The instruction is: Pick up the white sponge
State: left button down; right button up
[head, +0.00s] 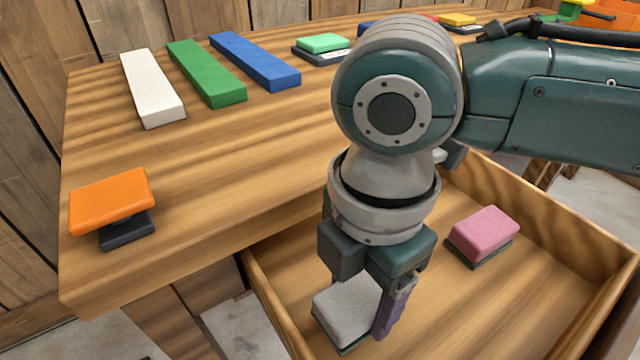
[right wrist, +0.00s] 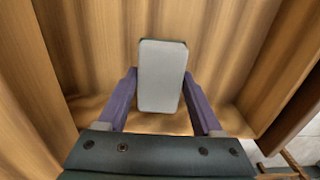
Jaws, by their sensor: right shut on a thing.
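The white sponge (head: 345,308) is a pale block with a dark green underside, low in the open drawer in the head view. My right gripper (head: 372,318) reaches down into the drawer and is shut on the sponge. In the right wrist view the sponge (right wrist: 162,75) sits between the two purple fingers of the right gripper (right wrist: 160,88). Whether the sponge touches the drawer floor cannot be told. My left gripper is not in view.
The open wooden drawer (head: 590,240) also holds a pink sponge (head: 485,232) to the right. On the tabletop are an orange block on a dark base (head: 112,203), white (head: 152,88), green (head: 205,75) and blue (head: 254,62) bars, and a green sponge (head: 322,43) farther back.

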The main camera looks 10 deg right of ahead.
aim_at(361, 292)
notch_tip(361, 292, up, 17)
jog(key=p, duration=0.5)
jog(key=shift+r, duration=0.15)
